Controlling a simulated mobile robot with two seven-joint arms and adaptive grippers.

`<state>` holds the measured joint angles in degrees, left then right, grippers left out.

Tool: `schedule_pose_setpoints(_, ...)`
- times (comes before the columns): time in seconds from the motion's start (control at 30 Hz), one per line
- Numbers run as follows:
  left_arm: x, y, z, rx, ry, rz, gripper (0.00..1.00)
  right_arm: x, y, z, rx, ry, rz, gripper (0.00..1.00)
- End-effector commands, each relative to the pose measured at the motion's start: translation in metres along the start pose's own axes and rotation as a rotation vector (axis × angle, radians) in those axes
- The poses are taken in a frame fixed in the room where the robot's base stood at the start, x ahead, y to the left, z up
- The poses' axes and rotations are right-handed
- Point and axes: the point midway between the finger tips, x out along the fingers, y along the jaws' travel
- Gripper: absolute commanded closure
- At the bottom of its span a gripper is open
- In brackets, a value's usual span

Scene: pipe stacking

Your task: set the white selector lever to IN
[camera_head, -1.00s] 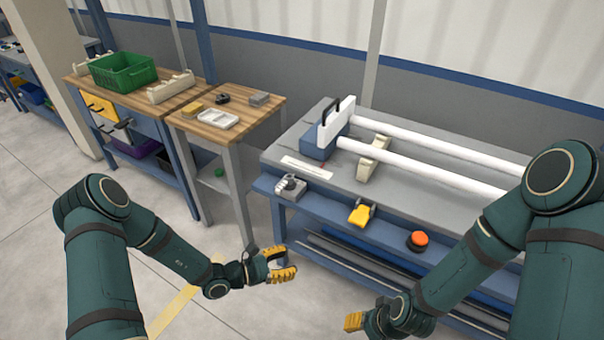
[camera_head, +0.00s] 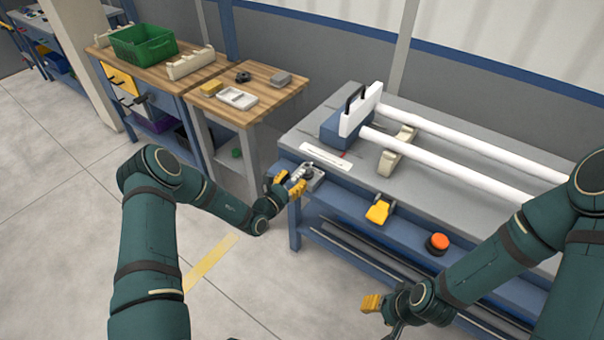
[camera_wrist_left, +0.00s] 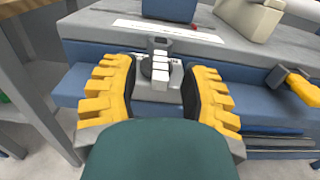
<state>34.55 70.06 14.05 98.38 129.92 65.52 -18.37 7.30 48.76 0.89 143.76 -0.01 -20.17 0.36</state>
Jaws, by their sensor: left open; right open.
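The selector (camera_head: 308,178) is a grey box with a dark round knob on the blue front ledge of the pipe bench, at its left end. In the left wrist view its white lever (camera_wrist_left: 161,73) points away from the wrist, between my fingers. My left gripper (camera_head: 290,187) is at the selector, its yellow fingers open on either side of the lever, not closed on it; it also shows in the left wrist view (camera_wrist_left: 158,95). My right gripper (camera_head: 372,303) is low in front of the bench, away from the selector. Any IN marking is too small to read.
A yellow clamp (camera_head: 380,209) and an orange-red button (camera_head: 437,243) sit further right along the ledge. White pipes (camera_head: 450,136) lie on the bench top behind, against a blue block with a white plate (camera_head: 360,110). A wooden table (camera_head: 270,108) stands to the left.

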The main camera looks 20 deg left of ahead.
Motion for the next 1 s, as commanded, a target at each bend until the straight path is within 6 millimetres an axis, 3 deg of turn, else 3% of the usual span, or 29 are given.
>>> schedule_pose_setpoints(0.1,0.020,-0.001,-0.001,0.000,-0.001,0.000,0.55,0.004,0.001,0.002,-0.001,-0.003,0.000,0.53)
schedule_pose_setpoints(0.3,0.040,0.000,-0.001,0.001,0.000,0.000,0.55,0.006,0.002,0.003,-0.002,-0.007,-0.001,0.53)
schedule_pose_setpoints(0.7,0.045,0.000,0.000,-0.001,0.002,0.000,0.56,0.007,0.002,0.003,-0.002,-0.008,-0.001,0.53)
schedule_pose_setpoints(0.83,0.045,0.000,0.000,-0.001,0.002,0.000,1.00,0.007,0.003,0.003,-0.002,-0.007,-0.001,0.53)
schedule_pose_setpoints(1.0,0.045,0.000,0.000,-0.001,0.001,0.000,1.00,0.007,0.003,0.003,-0.002,-0.007,-0.001,0.53)
